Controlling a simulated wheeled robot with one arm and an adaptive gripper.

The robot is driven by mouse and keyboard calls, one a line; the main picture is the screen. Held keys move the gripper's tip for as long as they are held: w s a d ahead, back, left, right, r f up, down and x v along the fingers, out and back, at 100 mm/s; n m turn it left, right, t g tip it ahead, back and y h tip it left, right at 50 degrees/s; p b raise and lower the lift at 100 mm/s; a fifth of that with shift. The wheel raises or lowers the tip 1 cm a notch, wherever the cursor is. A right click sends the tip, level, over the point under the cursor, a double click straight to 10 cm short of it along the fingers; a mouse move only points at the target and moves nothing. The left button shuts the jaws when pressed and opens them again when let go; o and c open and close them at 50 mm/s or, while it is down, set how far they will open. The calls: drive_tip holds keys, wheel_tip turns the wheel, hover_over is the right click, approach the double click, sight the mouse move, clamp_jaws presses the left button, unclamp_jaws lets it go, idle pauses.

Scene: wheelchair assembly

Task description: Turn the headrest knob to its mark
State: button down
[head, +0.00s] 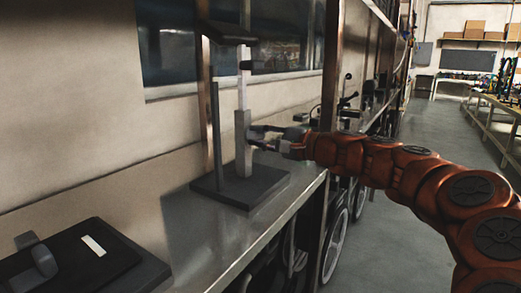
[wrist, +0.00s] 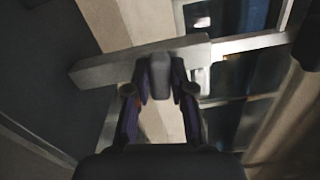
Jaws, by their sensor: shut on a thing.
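The headrest stand has a dark base (head: 240,188), an upright light post (head: 243,95) in a thicker grey sleeve (head: 243,150), and a black headrest pad (head: 228,33) on top. My gripper (head: 257,137) reaches in from the right at the sleeve. In the wrist view, my gripper (wrist: 160,88) is shut on a dark grey knob (wrist: 160,72), one finger on each side. The knob sits against the grey sleeve (wrist: 100,65), which runs across the picture. In the head view my fingers hide the knob. I cannot make out its mark.
A thin dark upright (head: 217,135) stands left of the post. The stand is on a metal bench (head: 180,225); a black panel with a white strip (head: 93,245) lies front left. A brown frame post (head: 331,75) rises behind my arm. The aisle floor (head: 420,120) at right is clear.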

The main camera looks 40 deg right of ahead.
drive_tip(key=shift+f+n+b, duration=0.1)
drive_tip(key=shift+n+b, duration=0.85)
drive_tip(key=shift+n, duration=0.05)
drive_tip(key=c, duration=1)
unclamp_jaws()
drive_tip(key=v, duration=0.7)
drive_tip(key=shift+s, duration=0.25)
